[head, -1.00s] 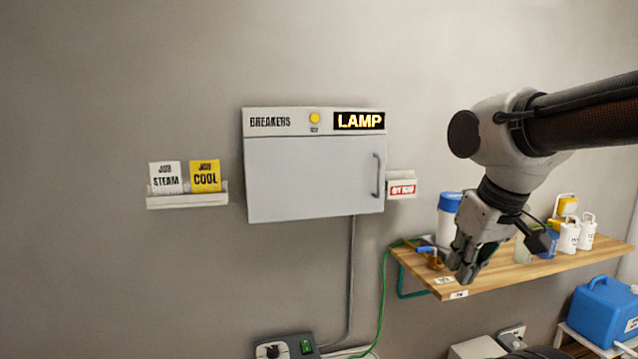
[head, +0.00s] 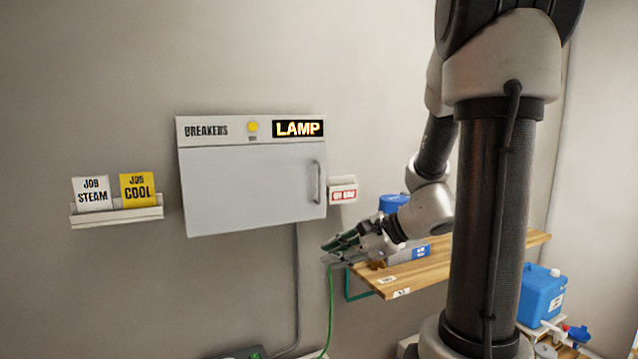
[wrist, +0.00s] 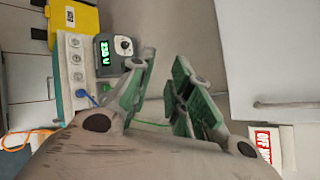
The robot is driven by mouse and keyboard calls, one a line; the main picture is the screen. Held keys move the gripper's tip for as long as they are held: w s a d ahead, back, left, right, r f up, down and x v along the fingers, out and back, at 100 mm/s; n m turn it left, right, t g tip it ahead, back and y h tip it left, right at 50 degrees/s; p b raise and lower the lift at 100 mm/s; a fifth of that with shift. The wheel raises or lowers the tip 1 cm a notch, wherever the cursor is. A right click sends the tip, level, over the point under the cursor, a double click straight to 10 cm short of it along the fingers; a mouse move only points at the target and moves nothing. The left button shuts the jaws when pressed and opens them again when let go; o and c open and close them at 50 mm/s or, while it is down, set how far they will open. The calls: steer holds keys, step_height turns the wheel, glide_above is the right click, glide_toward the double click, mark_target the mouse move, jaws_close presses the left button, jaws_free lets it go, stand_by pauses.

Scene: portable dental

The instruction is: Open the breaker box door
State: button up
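The grey breaker box hangs on the wall in the head view, with its door (head: 250,188) shut. A vertical bar handle (head: 316,182) is on the door's right side; it also shows in the wrist view (wrist: 288,104). Above the door are the word BREAKERS, a yellow round light (head: 252,127) and a lit LAMP sign (head: 298,128). My gripper (head: 335,245) is below and slightly right of the handle, apart from the box. In the wrist view its two fingers (wrist: 158,100) are spread with nothing between them.
A small red-and-white labelled box (head: 342,191) sits on the wall just right of the breaker box. A wooden shelf (head: 425,268) with containers is below right. A card holder (head: 117,216) is at left. The wall in front of the door is clear.

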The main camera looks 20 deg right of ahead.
steer(key=w+d+r+m+t+h, duration=0.1)
steer(key=w+d+r+m+t, duration=0.35)
steer(key=w+m, duration=0.35)
step_height(320, 180, up, 7)
steer(key=m+t+h, duration=0.3)
steer(key=m+t, duration=0.1)
steer(key=m, duration=0.2)
glide_above(320, 199)
steer(key=shift+w+r, duration=0.15)
steer(key=shift+w, duration=0.2)
jaws_close()
